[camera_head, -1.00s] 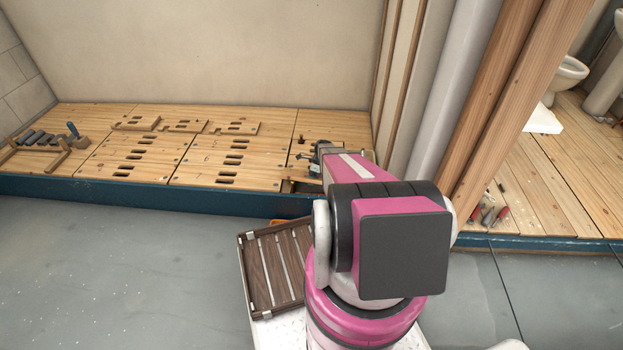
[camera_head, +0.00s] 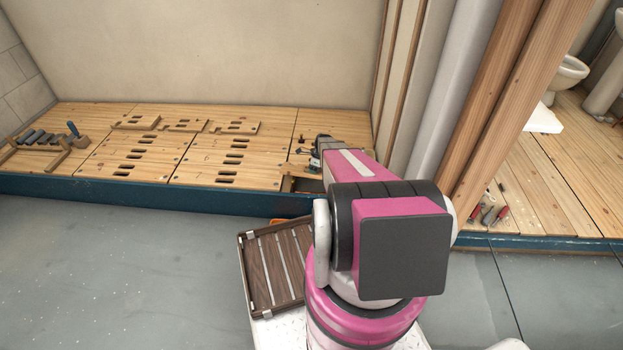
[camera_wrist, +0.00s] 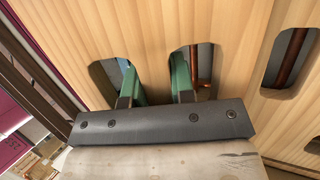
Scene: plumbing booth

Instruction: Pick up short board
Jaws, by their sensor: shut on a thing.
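The short board (camera_wrist: 228,40) is pale wood with rounded slots and fills much of the wrist view. My gripper (camera_wrist: 156,72) has its two green fingers down in two neighbouring slots, shut on the strip of wood between them. The fingertips are hidden below the board's surface. In the head view my gripper (camera_head: 320,155) is a small dark shape over the right end of the wooden platform, beside an opening. My arm hides much of this spot, and I cannot tell there how far the board is raised.
Copper pipe (camera_wrist: 290,58) shows through a slot. An opening (camera_head: 302,185) lies at the platform's front edge. Slotted wooden pieces (camera_head: 235,127) and a mallet (camera_head: 77,135) lie on the platform. A dark slatted rack (camera_head: 270,265) is beside my arm. White pipe and studs stand right.

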